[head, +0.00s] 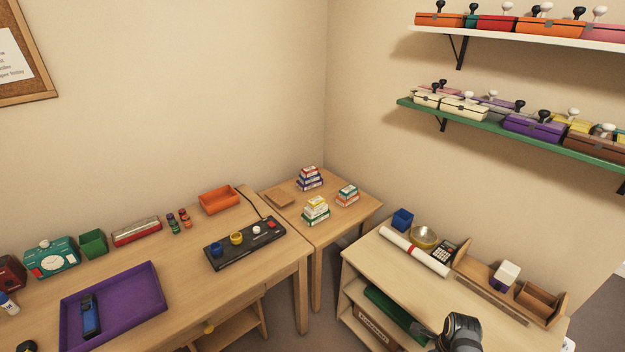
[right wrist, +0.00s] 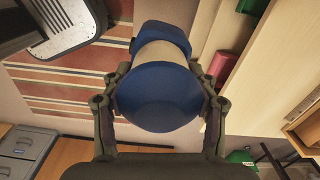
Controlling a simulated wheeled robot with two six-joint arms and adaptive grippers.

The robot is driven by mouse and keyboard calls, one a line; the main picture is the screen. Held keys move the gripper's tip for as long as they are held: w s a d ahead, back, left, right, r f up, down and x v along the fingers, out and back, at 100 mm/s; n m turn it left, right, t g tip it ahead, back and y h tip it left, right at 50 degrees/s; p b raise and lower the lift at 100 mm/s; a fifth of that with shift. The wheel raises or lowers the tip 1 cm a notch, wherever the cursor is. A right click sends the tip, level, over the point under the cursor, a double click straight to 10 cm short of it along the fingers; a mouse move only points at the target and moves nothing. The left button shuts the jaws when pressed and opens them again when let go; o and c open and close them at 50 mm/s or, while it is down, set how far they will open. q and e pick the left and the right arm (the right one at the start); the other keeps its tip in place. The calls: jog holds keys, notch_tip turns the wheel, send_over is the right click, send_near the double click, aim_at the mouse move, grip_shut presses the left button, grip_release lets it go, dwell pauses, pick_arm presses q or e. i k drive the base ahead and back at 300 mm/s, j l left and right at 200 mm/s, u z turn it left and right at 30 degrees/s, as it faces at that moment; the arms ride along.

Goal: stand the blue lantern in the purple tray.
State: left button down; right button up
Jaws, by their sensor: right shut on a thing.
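The blue lantern (right wrist: 158,98) fills the middle of the right wrist view, with a broad round blue end towards the camera, a cream middle and a blue far end. My right gripper (right wrist: 162,78) is shut on it, one finger on each side. In the head view only a dark part of my right arm shows at the bottom, and the lantern cannot be made out. The purple tray (head: 139,303) lies on the left desk at the lower left. A blue and black stapler-like thing lies in its left part; the right part is bare. My left gripper is not in view.
Behind the tray stand a teal clock box (head: 50,258), a green pot (head: 93,243) and a red tin (head: 136,231). A black board (head: 245,244) with knobs lies to its right. A low shelf unit (head: 395,275) stands at the right, beside my arm.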

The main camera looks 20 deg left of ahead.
aim_at(134, 299)
jog(key=u, duration=1.6)
